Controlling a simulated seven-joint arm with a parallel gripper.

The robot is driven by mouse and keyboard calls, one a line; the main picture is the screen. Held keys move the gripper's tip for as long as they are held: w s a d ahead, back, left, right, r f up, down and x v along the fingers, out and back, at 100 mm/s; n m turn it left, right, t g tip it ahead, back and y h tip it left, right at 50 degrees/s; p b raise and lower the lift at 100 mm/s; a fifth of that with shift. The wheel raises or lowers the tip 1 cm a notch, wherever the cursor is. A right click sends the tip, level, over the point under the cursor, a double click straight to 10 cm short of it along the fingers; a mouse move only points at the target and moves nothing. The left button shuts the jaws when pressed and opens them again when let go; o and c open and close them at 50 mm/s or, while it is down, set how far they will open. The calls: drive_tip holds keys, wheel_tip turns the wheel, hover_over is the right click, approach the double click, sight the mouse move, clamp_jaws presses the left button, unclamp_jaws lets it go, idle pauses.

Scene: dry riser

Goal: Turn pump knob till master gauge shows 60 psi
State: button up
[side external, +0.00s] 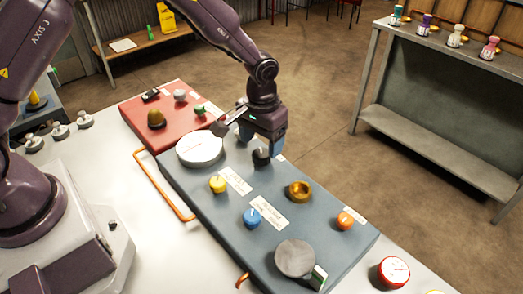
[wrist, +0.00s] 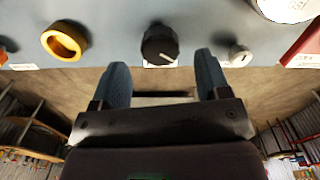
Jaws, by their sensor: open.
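A blue-grey panel (side external: 190,178) carries a large white round gauge (side external: 200,148); its reading is too small to tell. A black knob (side external: 261,158) with a pale pointer line sits by my gripper (side external: 262,140). In the wrist view the black knob (wrist: 160,45) lies ahead of the gap between my two blue fingers (wrist: 162,68), with clear space on both sides. My gripper is open and empty, pointing down; I cannot tell whether its fingertips reach down around the knob. The labels are unreadable, so I cannot tell which knob is the pump knob.
The panel also bears a yellow knob (side external: 217,184), a blue knob (side external: 252,218), a brass ring-shaped knob (side external: 300,191), an orange knob (side external: 345,220) and a grey disc (side external: 295,258). A red panel (side external: 135,112) adjoins it. A red-rimmed gauge (side external: 393,270) lies at front right.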

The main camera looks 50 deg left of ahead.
sight(261, 153)
drive_tip(key=shift+f, duration=1.8)
drive_tip(key=c, duration=0.9)
drive_tip(key=m, duration=0.5)
drive_tip(key=shift+c, duration=0.2)
drive_tip(key=shift+r, duration=0.1)
drive_tip(key=o, duration=0.9)
drive_tip(key=shift+o, duration=0.2)
